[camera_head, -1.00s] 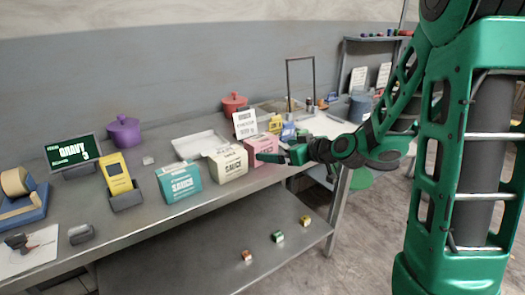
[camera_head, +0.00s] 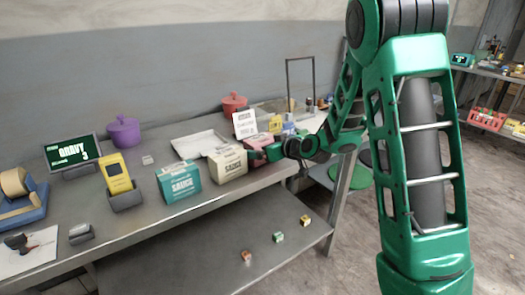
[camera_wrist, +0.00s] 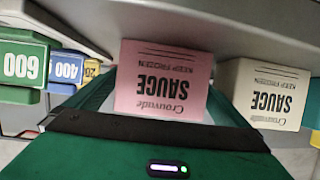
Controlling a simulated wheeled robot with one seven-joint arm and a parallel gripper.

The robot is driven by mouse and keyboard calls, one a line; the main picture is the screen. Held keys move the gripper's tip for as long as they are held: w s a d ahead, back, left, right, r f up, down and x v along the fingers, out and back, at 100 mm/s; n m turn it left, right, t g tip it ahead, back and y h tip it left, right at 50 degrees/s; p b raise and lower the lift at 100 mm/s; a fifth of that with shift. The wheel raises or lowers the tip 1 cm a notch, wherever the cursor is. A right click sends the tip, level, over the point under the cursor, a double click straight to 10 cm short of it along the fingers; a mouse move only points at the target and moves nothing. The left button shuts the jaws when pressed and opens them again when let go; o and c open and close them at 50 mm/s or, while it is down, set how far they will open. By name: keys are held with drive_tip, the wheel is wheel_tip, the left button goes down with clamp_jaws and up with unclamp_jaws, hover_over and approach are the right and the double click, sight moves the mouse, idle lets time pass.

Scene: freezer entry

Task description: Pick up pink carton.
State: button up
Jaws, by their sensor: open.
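The pink carton (camera_wrist: 163,78) fills the middle of the wrist view, upside down in that picture, with "SAUCE" and "KEEP FROZEN" on its face. It stands on the metal table, and in the head view only part of the pink carton (camera_head: 259,141) shows behind my gripper (camera_head: 262,156). In the wrist view my gripper (camera_wrist: 160,108) is open, with its green fingers reaching toward the carton's two sides. Whether they touch it cannot be told.
A cream sauce carton (camera_head: 228,164) stands close beside the pink one, also in the wrist view (camera_wrist: 265,92). A teal carton (camera_head: 179,182) is further left. Blue and green numbered blocks (camera_wrist: 22,68) are on the other side.

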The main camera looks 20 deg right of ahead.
drive_tip(key=shift+w, duration=0.1)
drive_tip(key=c, duration=1)
drive_tip(key=shift+c, duration=1.3)
drive_tip(key=shift+r, duration=0.15)
